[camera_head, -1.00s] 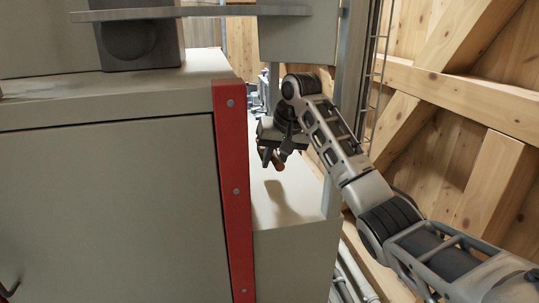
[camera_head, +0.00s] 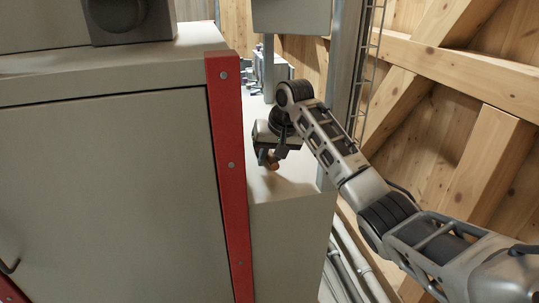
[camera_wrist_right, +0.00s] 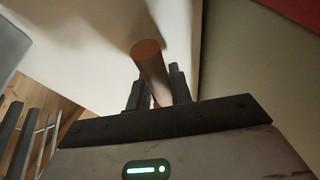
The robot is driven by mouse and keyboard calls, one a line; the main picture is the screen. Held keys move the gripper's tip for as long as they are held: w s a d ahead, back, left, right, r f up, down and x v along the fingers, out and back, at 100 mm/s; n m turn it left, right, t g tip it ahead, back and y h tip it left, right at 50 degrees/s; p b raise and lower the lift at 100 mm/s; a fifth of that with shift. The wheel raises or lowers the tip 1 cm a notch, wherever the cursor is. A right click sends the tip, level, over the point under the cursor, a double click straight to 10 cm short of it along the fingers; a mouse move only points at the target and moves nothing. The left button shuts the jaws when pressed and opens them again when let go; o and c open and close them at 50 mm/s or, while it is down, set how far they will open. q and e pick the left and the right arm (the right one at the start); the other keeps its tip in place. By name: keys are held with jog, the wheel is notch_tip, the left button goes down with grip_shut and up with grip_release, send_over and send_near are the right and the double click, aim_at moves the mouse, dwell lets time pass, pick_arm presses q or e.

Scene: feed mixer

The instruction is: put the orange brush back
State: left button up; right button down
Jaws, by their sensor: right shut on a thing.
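My right gripper (camera_head: 269,160) reaches behind the red-edged cabinet, over a pale ledge. It is shut on an orange-brown cylindrical piece, which I take to be the orange brush (camera_head: 273,164). In the right wrist view the brush (camera_wrist_right: 148,58) stands out between the two dark fingers (camera_wrist_right: 155,92), its round end toward the pale surface. The rest of the brush is hidden, and I cannot tell whether its end touches the surface. My left gripper is not in view.
The pale ledge (camera_head: 290,184) has bare room around the gripper. The grey cabinet (camera_head: 110,190) with its red edge strip (camera_head: 229,165) stands close on the left. A grey post (camera_head: 352,80) and wooden wall beams (camera_head: 460,85) are on the right. Small equipment (camera_head: 265,70) stands farther back.

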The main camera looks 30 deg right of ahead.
jog(key=shift+f, duration=0.45)
dwell(0.3)
jog(key=c, duration=1.2)
grip_release()
jog(key=shift+f, duration=0.1)
jog(key=b+v, duration=0.1)
jog(key=v, duration=1.1)
